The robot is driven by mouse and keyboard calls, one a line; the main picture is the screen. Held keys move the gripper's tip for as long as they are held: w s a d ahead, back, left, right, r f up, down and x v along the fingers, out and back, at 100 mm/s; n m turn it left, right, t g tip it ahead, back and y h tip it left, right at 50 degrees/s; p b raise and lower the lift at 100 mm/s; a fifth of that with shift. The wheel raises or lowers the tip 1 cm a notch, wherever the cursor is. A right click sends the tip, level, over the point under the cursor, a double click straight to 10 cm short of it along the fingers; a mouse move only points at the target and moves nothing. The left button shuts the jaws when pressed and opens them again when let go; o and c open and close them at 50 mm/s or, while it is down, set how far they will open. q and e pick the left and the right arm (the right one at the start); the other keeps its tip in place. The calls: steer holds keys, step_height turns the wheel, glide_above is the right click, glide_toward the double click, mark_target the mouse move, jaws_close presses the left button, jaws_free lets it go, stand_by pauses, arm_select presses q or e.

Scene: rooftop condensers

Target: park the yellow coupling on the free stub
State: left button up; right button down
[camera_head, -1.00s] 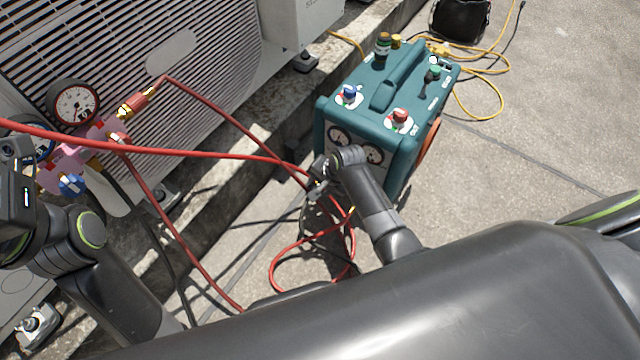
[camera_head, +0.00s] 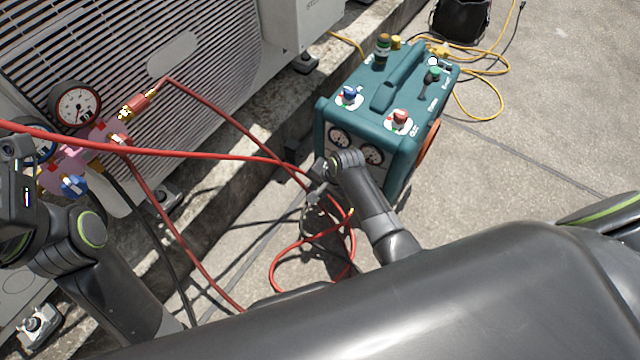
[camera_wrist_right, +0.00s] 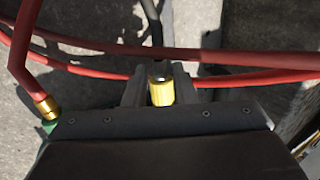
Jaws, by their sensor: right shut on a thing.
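The yellow coupling (camera_wrist_right: 161,91) is between the fingers of my right gripper (camera_wrist_right: 160,84) in the right wrist view, and the gripper is shut on it. A black hose shows just beyond it. In the head view my right gripper (camera_head: 317,190) is in front of the teal machine, low beside the red hoses; the coupling is too small to make out there. My left gripper (camera_head: 14,165) is at the left edge beside the pink gauge manifold (camera_head: 88,148); its fingers are not clear. I cannot pick out the free stub.
The teal machine (camera_head: 410,85) stands on the concrete. A red hose (camera_head: 215,155) crosses in front of the condenser (camera_head: 190,75), and more red hose loops below my right gripper. A yellow cord (camera_head: 485,115) lies behind the machine. The concrete at right is open.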

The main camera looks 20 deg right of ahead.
steer(key=shift+s+a+p, duration=0.65)
steer(key=shift+a+p, duration=0.15)
steer(key=shift+a, duration=0.05)
steer(key=shift+s+a+p, duration=0.65)
steer(key=shift+a+p, duration=0.15)
steer(key=shift+a, duration=0.05)
steer(key=c, duration=1.8)
jaws_free()
steer(key=shift+c, duration=0.2)
steer(key=shift+r, duration=0.15)
jaws_close()
